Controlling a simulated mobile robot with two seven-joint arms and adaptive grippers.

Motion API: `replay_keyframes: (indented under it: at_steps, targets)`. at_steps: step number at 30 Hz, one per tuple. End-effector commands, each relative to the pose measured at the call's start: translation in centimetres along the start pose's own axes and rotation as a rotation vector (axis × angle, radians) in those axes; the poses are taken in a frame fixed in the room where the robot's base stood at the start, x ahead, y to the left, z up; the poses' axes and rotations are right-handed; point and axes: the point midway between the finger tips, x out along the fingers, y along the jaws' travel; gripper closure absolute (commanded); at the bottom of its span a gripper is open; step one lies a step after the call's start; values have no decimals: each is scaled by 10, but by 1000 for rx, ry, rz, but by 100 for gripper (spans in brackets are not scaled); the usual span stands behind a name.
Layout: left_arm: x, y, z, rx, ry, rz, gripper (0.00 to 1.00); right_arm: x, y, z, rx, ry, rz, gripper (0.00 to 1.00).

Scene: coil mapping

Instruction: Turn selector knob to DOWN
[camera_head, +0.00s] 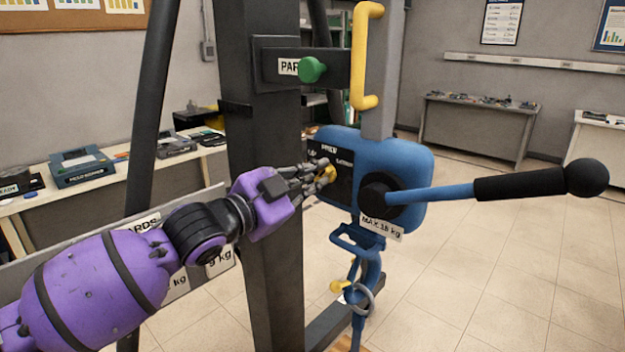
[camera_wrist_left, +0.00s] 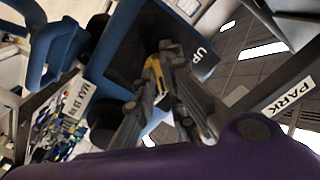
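The selector knob (camera_head: 328,173) is a small yellow piece on the dark face plate of the blue hoist body (camera_head: 408,165). My left gripper (camera_head: 322,175) is at this knob, its fingers on either side of it. In the left wrist view the yellow knob (camera_wrist_left: 153,74) shows between the fingertips (camera_wrist_left: 160,80), which look closed on it. They hide part of the knob, so its exact pointing is hard to tell. A label "UP" (camera_wrist_left: 201,55) is on the plate beside it. No DOWN label is readable. My right gripper is out of view.
A blue lever with a black grip (camera_head: 520,184) sticks out right from the hoist. A green knob (camera_head: 312,69) and a yellow handle (camera_head: 367,55) are above. A blue hook (camera_head: 358,262) hangs below. A dark post (camera_head: 262,200) stands behind my gripper.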

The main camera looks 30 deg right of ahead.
Motion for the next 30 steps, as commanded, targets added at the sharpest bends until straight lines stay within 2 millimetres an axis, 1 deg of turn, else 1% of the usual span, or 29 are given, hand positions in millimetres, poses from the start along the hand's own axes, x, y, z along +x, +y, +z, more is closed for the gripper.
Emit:
replay_keyframes:
  at_steps: [1,4,11,13,16,20,27,30]
  targets:
    - [0,0,0,4,0,0,85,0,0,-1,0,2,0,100]
    - [0,0,0,3,0,0,71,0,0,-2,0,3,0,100]
    - [0,0,0,1,0,0,71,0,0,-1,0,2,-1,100]
    - [-1,0,0,1,0,0,71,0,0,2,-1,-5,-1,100]
    - [-6,0,1,0,-1,0,71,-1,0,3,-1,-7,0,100]
    - [-26,0,1,1,-2,-1,71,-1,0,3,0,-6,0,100]
    - [-78,0,1,2,-4,0,71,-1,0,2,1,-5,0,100]
    - [-96,0,1,2,-2,0,71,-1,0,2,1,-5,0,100]
